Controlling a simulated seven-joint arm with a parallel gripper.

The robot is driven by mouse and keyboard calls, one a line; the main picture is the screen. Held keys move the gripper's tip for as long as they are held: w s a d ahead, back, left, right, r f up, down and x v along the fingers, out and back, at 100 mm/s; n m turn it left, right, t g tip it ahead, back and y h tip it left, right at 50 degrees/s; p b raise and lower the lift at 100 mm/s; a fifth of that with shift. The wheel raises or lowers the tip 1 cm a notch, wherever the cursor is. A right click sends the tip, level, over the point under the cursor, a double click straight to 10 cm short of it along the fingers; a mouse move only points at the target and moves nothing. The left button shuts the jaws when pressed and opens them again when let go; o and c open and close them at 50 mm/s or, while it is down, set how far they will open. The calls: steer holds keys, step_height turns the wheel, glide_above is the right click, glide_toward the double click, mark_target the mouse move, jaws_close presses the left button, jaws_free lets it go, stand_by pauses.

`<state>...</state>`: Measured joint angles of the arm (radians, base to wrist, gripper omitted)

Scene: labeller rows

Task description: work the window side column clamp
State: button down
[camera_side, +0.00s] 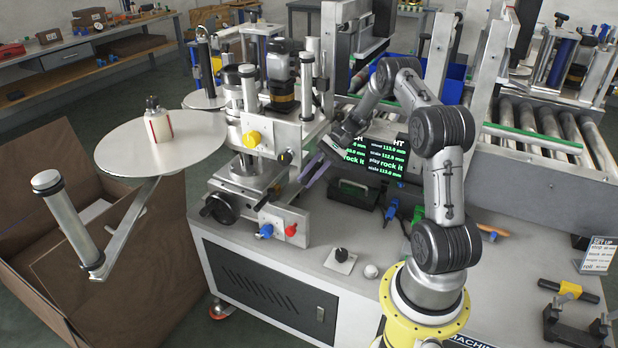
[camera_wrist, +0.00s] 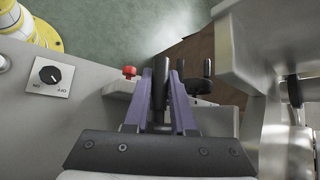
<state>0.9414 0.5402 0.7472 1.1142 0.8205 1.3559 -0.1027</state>
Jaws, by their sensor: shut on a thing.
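My gripper (camera_side: 312,172) is beside the right side of the labeller's column assembly (camera_side: 262,170), fingers angled down and to the left. In the wrist view my gripper (camera_wrist: 160,108) has two purple fingers closed around a dark, rod-like clamp handle (camera_wrist: 160,84). The handle's far end shows between the fingertips; its base and pivot are hidden. In the side view I cannot make out the held handle clearly against the metalwork. A red knob (camera_side: 291,229) sits below the gripper; it also shows left of the fingers in the wrist view (camera_wrist: 129,72).
A blue knob (camera_side: 266,231), a yellow knob (camera_side: 252,139) and a black handwheel (camera_side: 220,208) stick out nearby. A rotary switch (camera_side: 341,255) sits on the cabinet top. The display (camera_side: 382,152) stands behind. Large metal blocks (camera_wrist: 270,50) crowd the wrist view's right.

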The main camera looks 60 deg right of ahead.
steer(key=shift+r, duration=0.1)
steer(key=c, duration=1)
jaws_free()
steer(key=v, duration=1.2)
